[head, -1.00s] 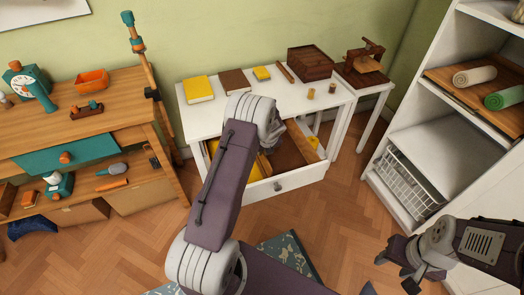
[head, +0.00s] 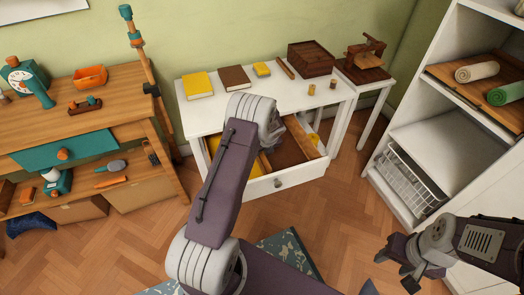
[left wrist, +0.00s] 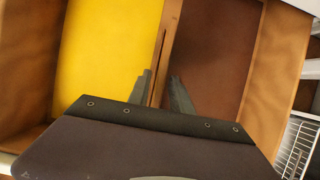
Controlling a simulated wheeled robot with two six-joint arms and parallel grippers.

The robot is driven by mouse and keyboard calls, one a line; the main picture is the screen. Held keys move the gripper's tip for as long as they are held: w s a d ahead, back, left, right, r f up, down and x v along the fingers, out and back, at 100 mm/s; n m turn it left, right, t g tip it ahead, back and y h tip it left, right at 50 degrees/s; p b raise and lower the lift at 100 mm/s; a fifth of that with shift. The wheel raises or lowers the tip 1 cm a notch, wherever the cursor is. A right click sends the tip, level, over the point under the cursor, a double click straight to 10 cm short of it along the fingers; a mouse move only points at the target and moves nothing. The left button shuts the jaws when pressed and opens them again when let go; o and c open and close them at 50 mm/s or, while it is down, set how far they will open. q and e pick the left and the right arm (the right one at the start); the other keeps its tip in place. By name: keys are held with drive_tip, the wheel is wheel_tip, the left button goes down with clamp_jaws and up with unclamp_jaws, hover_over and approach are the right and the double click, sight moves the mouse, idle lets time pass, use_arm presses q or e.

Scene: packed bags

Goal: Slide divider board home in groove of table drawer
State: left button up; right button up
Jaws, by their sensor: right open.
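The white table (head: 225,119) has its drawer (head: 285,180) pulled open. In the left wrist view the divider board (left wrist: 171,28) is a narrow light-wood strip seen from above. It runs between a yellow floor area on the left and a dark brown one on the right. My left gripper (left wrist: 161,82) has one finger on each side of the board and appears shut on it. In the head view my left arm hides this gripper and much of the drawer. The groove cannot be made out clearly. My right gripper (head: 394,267) is open and empty at the lower right.
Books, a dark wooden box (head: 311,59) and small items stand on the tabletop. A wooden workbench (head: 120,85) stands left, a white shelf unit (head: 440,130) with a wire basket (head: 410,180) right. A patterned dark cloth (head: 288,250) lies on the floor. The floor before the shelf is clear.

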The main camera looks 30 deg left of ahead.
use_arm(q)
drive_tip(key=p+v, duration=0.3)
drive_tip(key=v, duration=0.6)
drive_tip(key=shift+d+r, duration=0.1)
idle(0.6)
wheel_tip(320, 180, up, 6)
drive_tip(key=w+d+t, duration=0.1)
drive_tip(key=w+d, duration=0.1)
drive_tip(key=s+d+r+n+h, duration=0.1)
drive_tip(key=s+d+r+n, duration=0.25)
drive_tip(key=s+r, duration=0.3)
drive_tip(key=s+d+f+n+g+h, duration=0.15)
drive_tip(key=s+d+n, duration=0.25)
drive_tip(key=s+n, duration=0.65)
drive_tip(key=s+d+f+n+g+h, duration=0.1)
drive_tip(key=s+d+f+n, duration=0.25)
drive_tip(key=s+n, duration=0.65)
wheel_tip(320, 180, up, 20)
drive_tip(key=w+n+p, duration=0.1)
drive_tip(key=n+p, duration=0.1)
drive_tip(key=p, duration=1.7)
drive_tip(key=shift+r+p, duration=0.2)
drive_tip(key=shift+p, duration=0.2)
